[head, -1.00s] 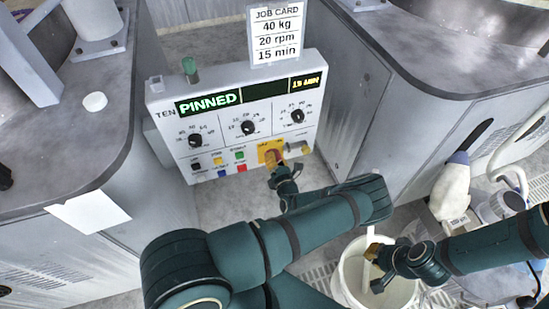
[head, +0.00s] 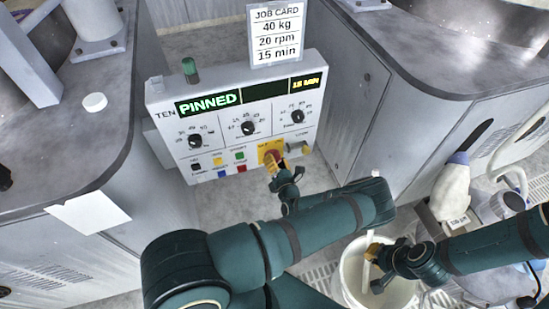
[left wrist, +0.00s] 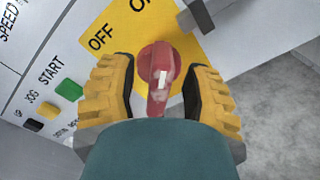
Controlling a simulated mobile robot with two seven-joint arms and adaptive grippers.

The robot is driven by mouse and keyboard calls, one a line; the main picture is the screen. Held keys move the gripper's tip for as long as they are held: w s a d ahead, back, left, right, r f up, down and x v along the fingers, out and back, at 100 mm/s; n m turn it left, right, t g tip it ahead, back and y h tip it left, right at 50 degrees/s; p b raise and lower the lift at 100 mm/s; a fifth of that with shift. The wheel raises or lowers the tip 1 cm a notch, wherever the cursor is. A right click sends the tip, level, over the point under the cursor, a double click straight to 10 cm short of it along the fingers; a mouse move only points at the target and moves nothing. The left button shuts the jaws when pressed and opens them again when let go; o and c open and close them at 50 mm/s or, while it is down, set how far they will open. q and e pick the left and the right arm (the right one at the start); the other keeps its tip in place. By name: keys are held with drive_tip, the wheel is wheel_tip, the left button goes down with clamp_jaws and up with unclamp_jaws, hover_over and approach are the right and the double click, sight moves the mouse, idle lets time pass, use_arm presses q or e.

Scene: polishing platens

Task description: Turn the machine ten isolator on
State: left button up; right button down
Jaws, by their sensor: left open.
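The machine ten panel (head: 215,120) stands between two grey machines, its green display reading PINNED. Its isolator is a red rotary handle (left wrist: 158,75) on a yellow plate (left wrist: 110,30) with OFF and ON lettering; in the head view the isolator (head: 271,154) is at the panel's lower right, partly behind my gripper. My left gripper (left wrist: 160,95) is open, its yellow-padded fingers on either side of the red handle; I cannot tell whether they touch it. The left gripper also shows in the head view (head: 275,165). My right gripper (head: 373,267) is at the white bucket; its fingers are unclear.
Black dials and coloured buttons (head: 240,155) lie left of the isolator, with a grey latch-like part (head: 304,149) to its right. A job card (head: 276,32) stands above the panel. The white bucket (head: 347,275) stands on the floor at lower right.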

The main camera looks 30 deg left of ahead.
use_arm(q)
drive_tip(key=v, duration=1)
drive_tip(key=shift+s+d, duration=0.25)
drive_tip(key=shift+s, duration=0.05)
